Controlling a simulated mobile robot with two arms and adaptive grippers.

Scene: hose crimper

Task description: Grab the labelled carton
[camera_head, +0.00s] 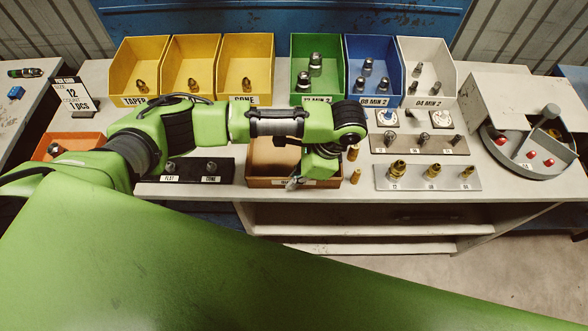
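The labelled carton (262,182) is an open brown box near the front edge of the bench, in the middle of the head view. A pale label on its front wall is partly hidden. My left arm reaches across from the left and bends down over the carton. My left gripper (293,183) is at the carton's front side, close to the label. The arm's last link hides much of the gripper and the carton's right part. I cannot tell whether its fingers are apart or touch the carton. My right gripper is not in view.
Yellow, green, blue and white bins (427,75) with fittings line the back. Two small brass pieces (355,176) stand just right of the carton. Fitting racks (427,184) and a grey crimper (530,150) stand farther right. A black rack (190,171) is at left.

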